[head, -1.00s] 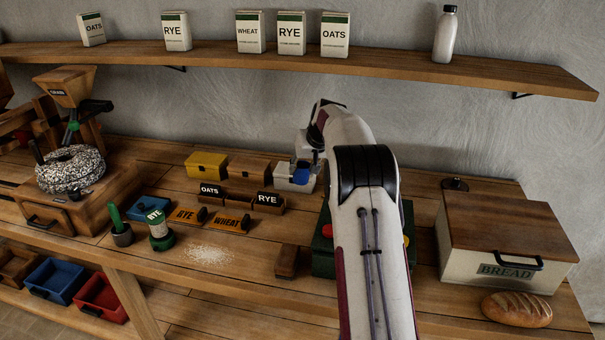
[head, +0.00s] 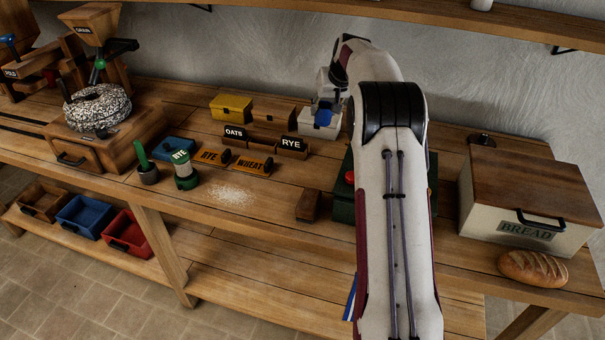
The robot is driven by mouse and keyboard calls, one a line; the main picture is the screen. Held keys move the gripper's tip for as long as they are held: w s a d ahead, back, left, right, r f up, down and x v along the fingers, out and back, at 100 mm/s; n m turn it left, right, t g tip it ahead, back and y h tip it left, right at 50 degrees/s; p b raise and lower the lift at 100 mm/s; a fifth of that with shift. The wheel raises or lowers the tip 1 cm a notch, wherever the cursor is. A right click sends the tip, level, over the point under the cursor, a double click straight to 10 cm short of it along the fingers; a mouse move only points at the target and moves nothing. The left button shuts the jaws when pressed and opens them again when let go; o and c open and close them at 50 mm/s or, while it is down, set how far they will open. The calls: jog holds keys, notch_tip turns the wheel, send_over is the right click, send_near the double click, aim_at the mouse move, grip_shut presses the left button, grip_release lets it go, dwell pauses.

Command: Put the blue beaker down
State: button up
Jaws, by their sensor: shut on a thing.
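My gripper (head: 332,93) is at the back of the bench, partly hidden behind my own arm. It is shut on a small blue thing, which looks like the blue beaker (head: 325,116). The blue thing shows just above or in front of a white box (head: 314,130); I cannot tell whether it touches it. Its base and the far finger are too small and hidden to make out.
A brown box (head: 273,114) and a yellow box (head: 231,108) stand left of the white one. The OATS and RYE holders (head: 293,143) are in front. A green unit with a red button (head: 343,200) is partly behind my arm. The bread bin (head: 515,232) stands right.

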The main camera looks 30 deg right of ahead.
jog(key=s+a+f+n+y, duration=0.2)
jog(key=s+a+n, duration=0.5)
jog(key=a, duration=0.4)
jog(key=shift+a+n+y, duration=0.25)
jog(key=shift+n+y, duration=0.35)
jog(key=shift+f, duration=0.1)
jog(key=shift+f, duration=3.1)
jog(key=shift+f+g, duration=0.3)
jog(key=shift+f, duration=1.55)
jog(key=shift+f, duration=0.15)
